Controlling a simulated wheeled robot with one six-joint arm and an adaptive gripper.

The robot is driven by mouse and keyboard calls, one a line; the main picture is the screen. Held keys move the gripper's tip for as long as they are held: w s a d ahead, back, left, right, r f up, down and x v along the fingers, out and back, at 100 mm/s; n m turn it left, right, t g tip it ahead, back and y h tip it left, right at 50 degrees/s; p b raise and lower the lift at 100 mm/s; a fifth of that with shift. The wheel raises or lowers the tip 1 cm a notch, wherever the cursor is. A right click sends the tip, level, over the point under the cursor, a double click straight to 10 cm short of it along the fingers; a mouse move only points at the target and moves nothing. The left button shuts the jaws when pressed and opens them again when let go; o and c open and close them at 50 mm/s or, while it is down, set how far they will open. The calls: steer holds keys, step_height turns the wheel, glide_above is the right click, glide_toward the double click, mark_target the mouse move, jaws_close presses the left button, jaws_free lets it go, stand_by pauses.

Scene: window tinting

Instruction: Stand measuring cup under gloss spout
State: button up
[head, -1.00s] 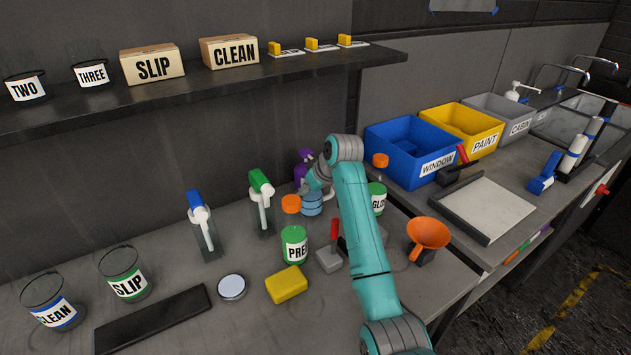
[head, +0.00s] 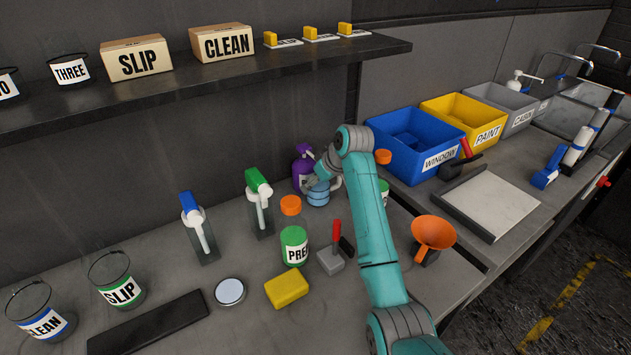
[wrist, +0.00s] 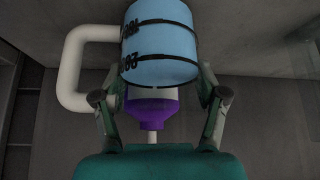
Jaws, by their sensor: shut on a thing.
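The measuring cup (head: 319,193) looks light blue with dark marks and a white handle; it is upright near the back wall in the head view. In the wrist view the cup (wrist: 160,45) fills the upper middle, its handle to the left. My gripper (head: 311,184) is shut on the cup, with one finger on either side of it in the wrist view. The gloss container (head: 384,188), green with an orange top (head: 383,157), is to the right of the cup, mostly hidden behind my arm. Its spout is not clear. I cannot tell whether the cup touches the counter.
A purple bottle (head: 301,176) stands just behind the cup. The PREP container (head: 294,247), a red-handled tool (head: 333,256), a yellow sponge (head: 287,288) and an orange funnel (head: 432,233) are nearer. A shelf (head: 230,75) overhangs the back. Bins stand to the right.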

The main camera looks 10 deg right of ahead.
steer(key=shift+f, duration=0.1)
steer(key=o, duration=1.3)
steer(key=shift+c, duration=0.2)
steer(key=v, duration=1.2)
